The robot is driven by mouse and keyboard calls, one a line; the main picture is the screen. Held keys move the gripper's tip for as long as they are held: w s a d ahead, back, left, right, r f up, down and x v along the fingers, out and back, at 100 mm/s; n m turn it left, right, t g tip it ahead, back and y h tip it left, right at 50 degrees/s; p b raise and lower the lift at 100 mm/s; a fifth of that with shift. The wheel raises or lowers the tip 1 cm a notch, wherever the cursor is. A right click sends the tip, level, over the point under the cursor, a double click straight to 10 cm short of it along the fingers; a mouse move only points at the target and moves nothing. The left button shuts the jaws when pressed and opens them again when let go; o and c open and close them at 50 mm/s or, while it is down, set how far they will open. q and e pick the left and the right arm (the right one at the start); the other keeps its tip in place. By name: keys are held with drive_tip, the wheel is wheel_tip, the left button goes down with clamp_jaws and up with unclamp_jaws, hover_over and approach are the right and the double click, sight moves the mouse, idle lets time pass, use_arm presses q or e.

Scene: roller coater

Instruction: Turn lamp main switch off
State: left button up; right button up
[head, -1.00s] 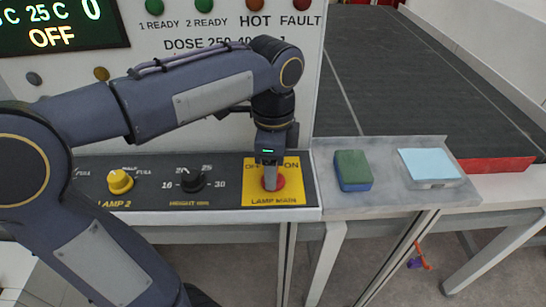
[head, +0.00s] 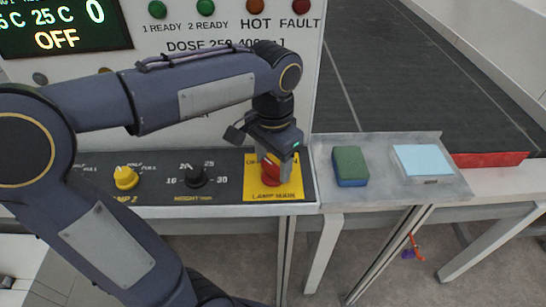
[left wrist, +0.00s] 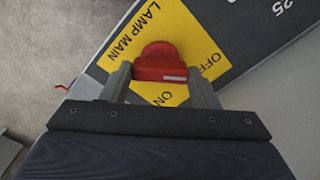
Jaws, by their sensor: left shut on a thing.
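The lamp main switch is a red rotary knob (head: 270,176) on a yellow plate (head: 290,192) marked LAMP MAIN, at the right end of the black control panel. My left gripper (head: 272,165) reaches down onto it from above and is shut on the knob. In the left wrist view the red knob (left wrist: 160,62) sits between the two fingers (left wrist: 160,82) of the gripper. The OFF and ON labels show on the plate in that view. The gripper partly hides the knob and labels in the head view. My right gripper is not in view.
A yellow LAMP 2 knob (head: 125,177) and a black height knob (head: 195,175) sit left on the panel. A green-and-blue sponge (head: 350,166) and a light blue pad (head: 424,161) lie on a grey tray (head: 385,196) to the right. The display (head: 60,24) reads OFF.

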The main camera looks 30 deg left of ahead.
sight(273, 165)
use_arm(q)
drive_tip(key=shift+n, duration=0.7)
drive_tip(key=o, duration=1)
drive_tip(key=shift+r, duration=0.1)
wheel_tip(273, 165, up, 8)
drive_tip(key=shift+f+p, duration=0.15)
drive_tip(key=shift+p, duration=0.15)
